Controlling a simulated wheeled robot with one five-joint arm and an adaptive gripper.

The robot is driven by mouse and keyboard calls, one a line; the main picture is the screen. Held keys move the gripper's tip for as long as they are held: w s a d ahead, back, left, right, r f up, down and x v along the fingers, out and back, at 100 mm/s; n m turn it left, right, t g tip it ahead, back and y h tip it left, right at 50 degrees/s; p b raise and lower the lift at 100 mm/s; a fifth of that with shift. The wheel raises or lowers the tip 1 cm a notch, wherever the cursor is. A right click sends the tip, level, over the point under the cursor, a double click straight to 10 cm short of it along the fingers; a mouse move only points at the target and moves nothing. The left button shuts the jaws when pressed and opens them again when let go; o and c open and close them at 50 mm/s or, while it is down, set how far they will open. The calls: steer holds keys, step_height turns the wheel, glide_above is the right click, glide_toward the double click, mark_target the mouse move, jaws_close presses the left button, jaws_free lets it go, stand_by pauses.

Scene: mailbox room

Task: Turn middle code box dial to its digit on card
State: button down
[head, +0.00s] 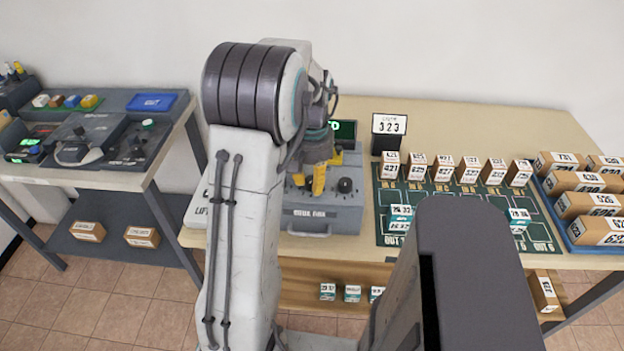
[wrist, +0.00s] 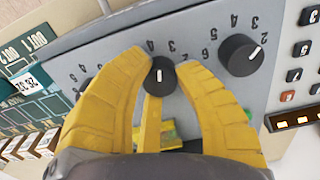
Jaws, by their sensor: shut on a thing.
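The grey code box (head: 325,218) stands on the table behind my arm. The card (head: 389,125) next to it reads 323, so its middle digit is 2. In the wrist view, the middle dial (wrist: 160,76) is a black knob with a white pointer line, among printed digits. My gripper (wrist: 163,62) has its yellow fingers closed on either side of this dial. The dial's pointer runs roughly up the wrist view; its exact digit is unclear. Another dial (wrist: 240,55) is beside it, and a third (wrist: 84,86) is partly hidden by a finger. The head view shows my gripper (head: 309,187) at the box.
A green-lettered display (head: 343,131) is partly hidden behind my arm. A green sorting mat (head: 450,225) with small boxes lies right of the code box. A blue tray (head: 577,232) of parcels is farther right. A separate workbench (head: 110,176) stands at left.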

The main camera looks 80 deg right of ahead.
mark_target(312, 180)
steer(key=m, duration=0.6)
steer(key=shift+a+f, duration=0.1)
steer(key=shift+a, duration=0.05)
steer(key=m, duration=0.6)
steer(key=shift+m, duration=0.4)
steer(key=c, duration=0.9)
jaws_free()
step_height(312, 180, up, 12)
steer(key=shift+r, duration=0.1)
stand_by(0.8)
